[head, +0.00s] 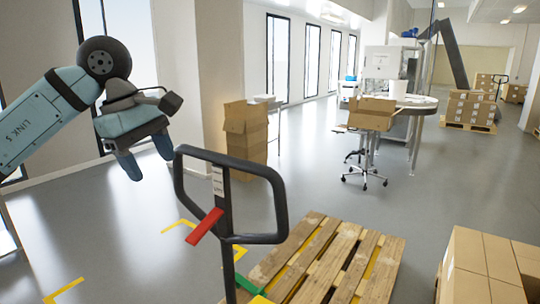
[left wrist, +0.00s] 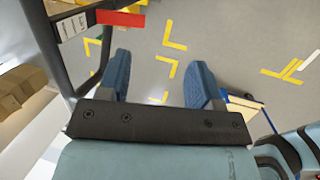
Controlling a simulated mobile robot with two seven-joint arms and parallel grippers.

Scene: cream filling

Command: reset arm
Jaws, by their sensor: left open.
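My left gripper (head: 146,158) hangs at the left of the head view, with its blue fingers pointing down. It is open and empty, just left of the black pallet-jack handle (head: 277,190) and apart from it as far as I can tell. The handle also shows there at the upper left (left wrist: 50,50), close beside the left finger. My right gripper is in neither view.
A red lever (head: 205,226) sits on the handle. A wooden pallet (head: 335,250) lies front centre, with cardboard boxes (head: 485,262) at the lower right.

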